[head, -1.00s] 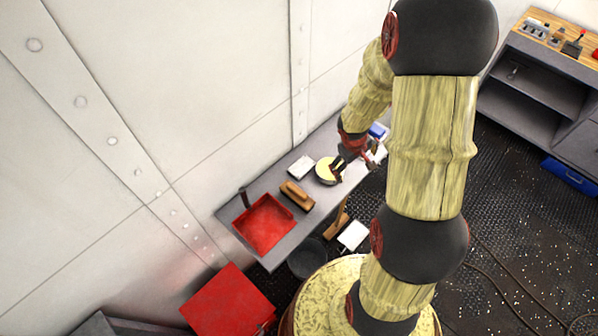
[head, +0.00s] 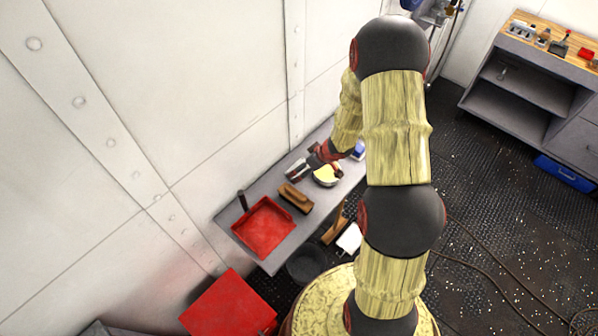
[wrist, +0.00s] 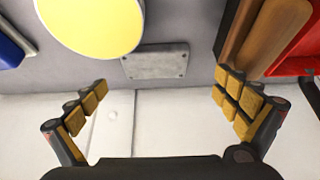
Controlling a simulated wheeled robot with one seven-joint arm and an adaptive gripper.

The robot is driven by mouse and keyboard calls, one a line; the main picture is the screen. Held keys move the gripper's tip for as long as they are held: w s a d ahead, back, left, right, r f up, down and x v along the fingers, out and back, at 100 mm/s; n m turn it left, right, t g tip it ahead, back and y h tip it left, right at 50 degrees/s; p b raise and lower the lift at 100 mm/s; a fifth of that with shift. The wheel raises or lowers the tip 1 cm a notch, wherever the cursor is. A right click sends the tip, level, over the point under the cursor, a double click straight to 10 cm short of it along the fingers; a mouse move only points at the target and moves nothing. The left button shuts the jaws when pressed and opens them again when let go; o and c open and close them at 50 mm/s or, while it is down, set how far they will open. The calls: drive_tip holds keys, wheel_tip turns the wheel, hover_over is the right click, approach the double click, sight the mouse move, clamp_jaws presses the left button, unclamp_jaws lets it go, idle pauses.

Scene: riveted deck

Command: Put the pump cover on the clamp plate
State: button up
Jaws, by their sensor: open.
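A round, pale-yellow disc with a white rim, which I take to be the pump cover (head: 327,175), lies on the grey bench. It also shows at the top left of the wrist view (wrist: 90,18), partly cut off. A flat grey rectangular plate with small bolts at its corners, which I take to be the clamp plate (wrist: 156,62), lies beside the disc, apart from it, with nothing on it. My gripper (wrist: 163,98) is open and empty, its fingers either side of the plate in the wrist view. In the head view my gripper (head: 306,169) is just left of the disc and covers much of the plate.
A wooden-handled brown block (head: 295,197) and a red tray (head: 264,227) lie on the bench to the left. A blue object (head: 358,150) is at its right end. The white riveted wall (head: 230,110) runs close behind. A dark bucket (head: 306,262) stands below.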

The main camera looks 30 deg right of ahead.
drive_tip(key=x, duration=0.1)
drive_tip(key=b+x, duration=0.1)
drive_tip(key=x, duration=0.1)
drive_tip(key=d+x, duration=0.1)
drive_tip(key=shift+f+b, duration=0.3)
drive_tip(key=shift+b, duration=0.1)
drive_tip(key=shift+w+a+f, duration=0.15)
drive_tip(key=shift+w+f, duration=0.05)
drive_tip(key=shift+f, duration=0.05)
drive_tip(key=shift+r, duration=0.1)
drive_tip(key=c, duration=1.7)
